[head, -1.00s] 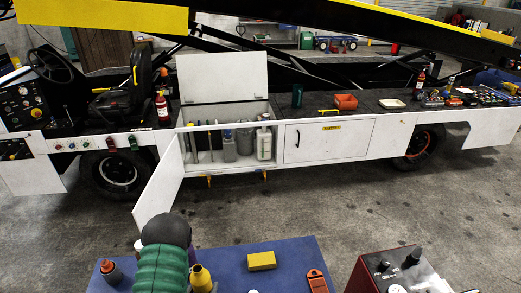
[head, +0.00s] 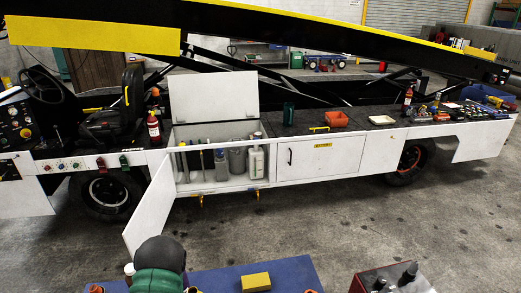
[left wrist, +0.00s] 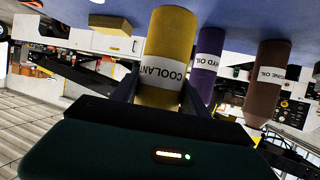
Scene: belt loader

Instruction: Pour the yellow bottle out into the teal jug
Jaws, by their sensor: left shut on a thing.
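The yellow bottle (left wrist: 172,45), labelled COOLANT, fills the middle of the left wrist view, which looks upside down. My left gripper (left wrist: 158,95) is shut on it near its neck end. Whether its base touches the blue bench cannot be told. In the head view the bottle is almost wholly cut off at the bottom edge. A dark teal jug (head: 289,114) stands on the loader's black deck, right of the open white lid. My right gripper is in neither view.
A purple bottle (left wrist: 207,65) and a brown bottle (left wrist: 267,80) stand beside the yellow one. The blue bench (head: 222,281) holds a yellow block (head: 256,281).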

